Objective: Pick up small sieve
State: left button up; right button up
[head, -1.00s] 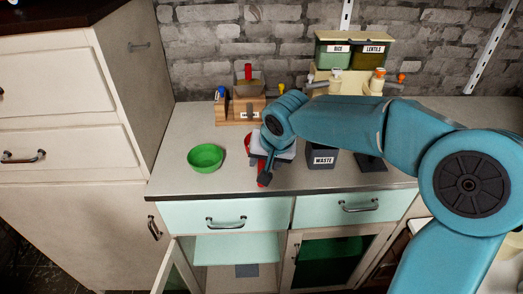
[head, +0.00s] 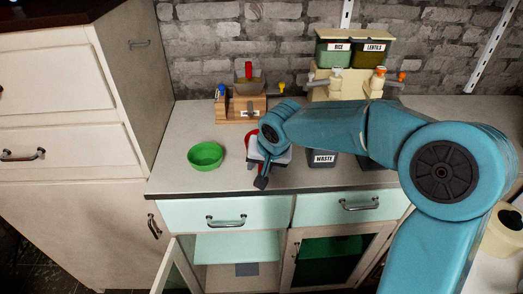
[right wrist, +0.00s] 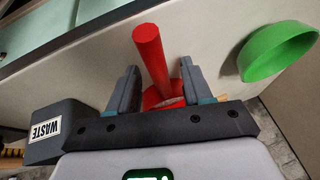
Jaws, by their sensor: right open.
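The small sieve is red. In the head view its rim (head: 250,143) shows at the left of my right gripper, on the counter; the rest is hidden behind the gripper. In the right wrist view its red handle (right wrist: 150,52) runs between the two fingers of my right gripper (right wrist: 157,78), with part of the red rim lower down. The fingers are open, one on each side of the handle, with gaps visible. In the head view my right gripper (head: 257,173) is over the counter near its front edge. My left gripper is not in view.
A green bowl (head: 205,156) stands left of the sieve. A dark WASTE bin (head: 323,161) is right of the gripper. Behind are a wooden holder (head: 240,108) and a dispenser stand with RICE and LENTILS bins (head: 335,57). The counter left of the bowl is clear.

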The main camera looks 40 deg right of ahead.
dwell(0.4)
grip_shut()
